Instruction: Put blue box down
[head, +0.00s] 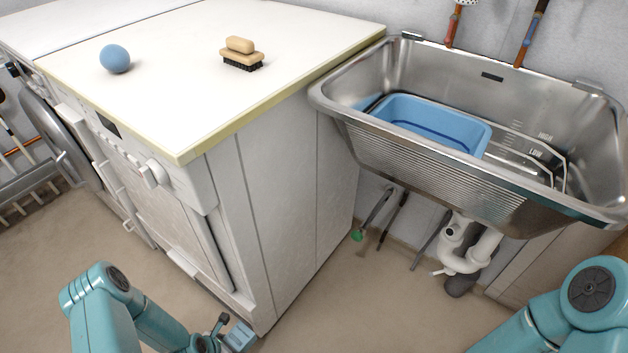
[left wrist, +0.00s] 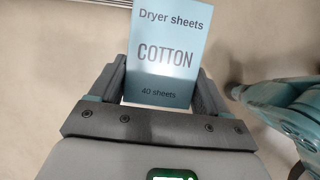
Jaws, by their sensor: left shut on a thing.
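The blue box (left wrist: 166,55) is a light blue dryer sheets carton with the words "COTTON" and "40 sheets" on its face. My left gripper (left wrist: 163,88) is shut on it, with one finger along each side. In the head view the box (head: 239,337) shows only in part at the bottom edge, in front of the white cabinet and above the floor. The left gripper (head: 222,338) is partly cut off there. My right arm shows at the bottom right, but its gripper is out of view.
The white countertop (head: 180,60) holds a blue ball (head: 115,59) and a wooden brush (head: 242,54), with wide free room around them. A steel sink (head: 420,168) at the right holds a blue basin (head: 433,122). White drain pipes (head: 466,250) hang below it.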

